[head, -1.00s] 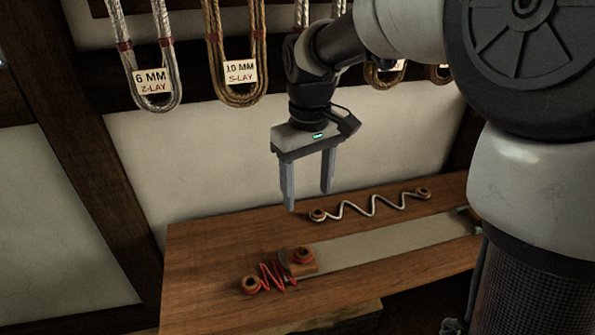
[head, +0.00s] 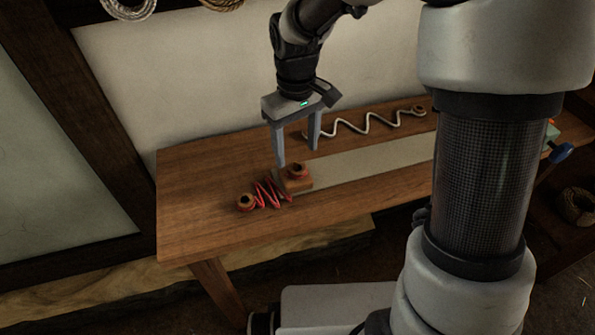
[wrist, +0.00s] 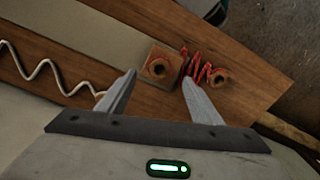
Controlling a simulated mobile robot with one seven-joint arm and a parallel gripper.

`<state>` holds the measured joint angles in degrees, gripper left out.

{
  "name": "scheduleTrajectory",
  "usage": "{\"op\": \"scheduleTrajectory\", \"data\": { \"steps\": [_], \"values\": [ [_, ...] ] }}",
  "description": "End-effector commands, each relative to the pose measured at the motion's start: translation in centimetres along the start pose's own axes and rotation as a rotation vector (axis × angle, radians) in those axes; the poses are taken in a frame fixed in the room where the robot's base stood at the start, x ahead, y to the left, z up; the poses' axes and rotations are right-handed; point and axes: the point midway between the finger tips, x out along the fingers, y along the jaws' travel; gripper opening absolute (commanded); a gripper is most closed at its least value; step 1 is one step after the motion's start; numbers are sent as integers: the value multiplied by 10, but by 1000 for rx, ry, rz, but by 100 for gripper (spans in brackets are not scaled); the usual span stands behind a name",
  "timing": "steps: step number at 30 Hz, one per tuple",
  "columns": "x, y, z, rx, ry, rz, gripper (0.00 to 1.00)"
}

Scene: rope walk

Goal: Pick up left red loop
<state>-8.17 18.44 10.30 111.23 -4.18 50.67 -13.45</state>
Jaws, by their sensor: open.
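A red zigzag cord (head: 270,192) lies at the left end of the wooden bench. Its left loop, a brown ring (head: 246,202), rests near the bench's left front; it also shows in the wrist view (wrist: 220,75). The cord's other end has a ring (head: 297,170) on a small wooden block (head: 296,184). My gripper (head: 298,157) is open and empty, pointing down above and behind the block, to the right of the left loop. In the wrist view the block (wrist: 160,84) shows between the fingertips (wrist: 158,77), and the left loop lies right of them.
A white wavy cord (head: 365,124) with a ring at its right end (head: 418,111) lies at the back of the bench (head: 195,180). A flat grey strip (head: 375,160) runs right from the block. A pale wall stands behind. The bench's left end is clear.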

Motion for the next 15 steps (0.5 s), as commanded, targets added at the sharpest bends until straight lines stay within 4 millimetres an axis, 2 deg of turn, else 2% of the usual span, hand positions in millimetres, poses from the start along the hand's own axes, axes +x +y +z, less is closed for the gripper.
{"op": "scheduleTrajectory", "data": {
  "steps": [9,15],
  "values": [
    [44,1,3,0,-3,-1,59],
    [50,1,2,0,0,0,59]
  ]
}}
